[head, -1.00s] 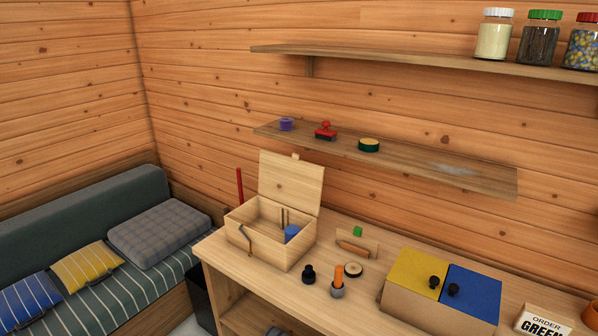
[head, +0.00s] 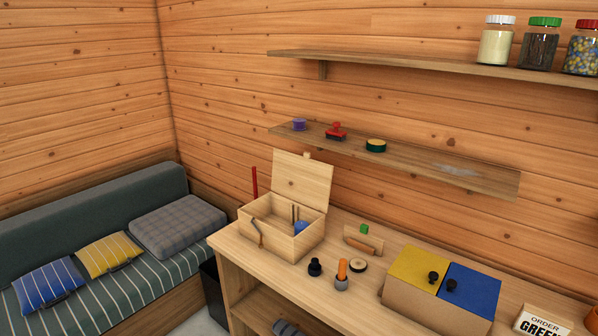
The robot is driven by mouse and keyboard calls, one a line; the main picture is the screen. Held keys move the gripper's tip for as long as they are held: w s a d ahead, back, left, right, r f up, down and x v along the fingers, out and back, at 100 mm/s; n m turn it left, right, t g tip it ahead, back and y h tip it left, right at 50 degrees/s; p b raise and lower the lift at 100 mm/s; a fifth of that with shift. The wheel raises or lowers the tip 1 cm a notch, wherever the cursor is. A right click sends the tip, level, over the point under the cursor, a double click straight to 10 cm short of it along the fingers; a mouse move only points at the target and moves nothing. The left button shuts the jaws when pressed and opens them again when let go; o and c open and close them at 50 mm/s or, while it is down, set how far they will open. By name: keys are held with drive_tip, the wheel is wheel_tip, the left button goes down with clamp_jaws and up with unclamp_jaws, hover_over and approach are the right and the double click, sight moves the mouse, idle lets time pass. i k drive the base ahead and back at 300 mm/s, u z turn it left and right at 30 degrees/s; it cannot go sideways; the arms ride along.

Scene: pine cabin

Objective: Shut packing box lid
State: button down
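The packing box is a light wooden box (head: 287,244) at the left end of the wooden bench. Its lid (head: 302,181) stands open, upright at the back edge, with a small tab on top. Inside I see a blue object (head: 301,227) and thin upright pieces; the rest of the inside is hidden by the walls. A dark latch or handle hangs on the box's left front side. My gripper is not in view.
A shelf (head: 430,167) hangs above. A cushioned sofa (head: 110,290) stands left.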

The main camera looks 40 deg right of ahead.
sight(304, 181)
drive_tip(key=z, duration=1.2)
drive_tip(key=k, duration=0.1)
drive_tip(key=u, duration=2.3)
drive_tip(key=k, duration=1)
drive_tip(key=z, duration=0.55)
drive_tip(key=k, duration=0.4)
drive_tip(key=z, duration=0.55)
drive_tip(key=i, duration=1.75)
drive_tip(key=z, duration=0.05)
